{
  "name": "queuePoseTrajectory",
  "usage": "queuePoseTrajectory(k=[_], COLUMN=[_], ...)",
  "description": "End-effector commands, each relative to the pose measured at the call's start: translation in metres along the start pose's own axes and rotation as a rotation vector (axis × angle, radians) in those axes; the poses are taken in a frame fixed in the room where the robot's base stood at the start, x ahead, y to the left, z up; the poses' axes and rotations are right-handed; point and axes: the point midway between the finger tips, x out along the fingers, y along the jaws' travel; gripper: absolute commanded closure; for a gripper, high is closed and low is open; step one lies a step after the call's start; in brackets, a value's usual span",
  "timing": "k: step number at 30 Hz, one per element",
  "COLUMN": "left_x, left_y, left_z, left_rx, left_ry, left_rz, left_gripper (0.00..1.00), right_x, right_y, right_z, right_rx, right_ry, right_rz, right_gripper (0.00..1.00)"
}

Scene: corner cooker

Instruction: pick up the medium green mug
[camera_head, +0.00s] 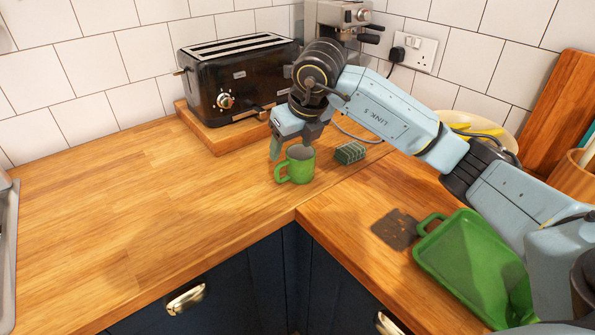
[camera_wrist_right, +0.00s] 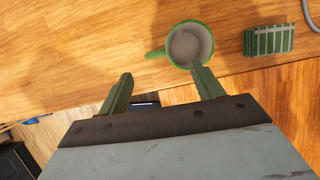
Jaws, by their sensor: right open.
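The green mug (camera_head: 299,168) stands upright on the wooden worktop near the inner corner, its handle pointing left in the head view. In the right wrist view the mug (camera_wrist_right: 190,44) is seen from above with a pale, empty-looking inside, its handle to the left. My right gripper (camera_head: 286,147) is open and empty, just behind and above the mug in the head view. In the wrist view the open jaws (camera_wrist_right: 161,72) point towards the mug; the right finger's tip overlaps the mug's lower rim. Whether it touches cannot be told. My left gripper is not in view.
A green ribbed block (camera_head: 350,153) lies right of the mug; it also shows in the wrist view (camera_wrist_right: 269,40). A black toaster (camera_head: 235,78) on a wooden board stands behind. A green tray (camera_head: 470,262) lies front right. The worktop left of the mug is clear.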

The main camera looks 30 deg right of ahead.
Motion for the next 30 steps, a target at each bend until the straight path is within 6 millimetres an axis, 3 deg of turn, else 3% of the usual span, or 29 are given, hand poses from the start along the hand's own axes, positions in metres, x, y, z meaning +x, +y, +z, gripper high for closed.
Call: queuePoseTrajectory(k=[1, 6, 14, 22, 30], left_x=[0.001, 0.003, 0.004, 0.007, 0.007], left_y=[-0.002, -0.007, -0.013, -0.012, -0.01], left_z=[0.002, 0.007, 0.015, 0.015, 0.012], left_rx=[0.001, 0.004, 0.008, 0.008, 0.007], left_ry=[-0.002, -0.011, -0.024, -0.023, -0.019], left_rz=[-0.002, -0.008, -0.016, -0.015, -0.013], left_gripper=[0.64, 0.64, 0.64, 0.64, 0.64], right_x=[0.012, 0.037, 0.052, 0.091, 0.096], right_y=[0.001, 0.001, 0.002, 0.006, 0.006], right_z=[-0.001, -0.001, -0.001, -0.005, -0.004], right_rx=[0.0, 0.001, -0.001, 0.0, -0.001], right_ry=[0.005, 0.002, 0.001, 0.003, -0.001], right_rz=[0.003, 0.002, 0.001, 0.002, 0.0], right_gripper=[0.34, 0.34, 0.34, 0.34, 0.34])
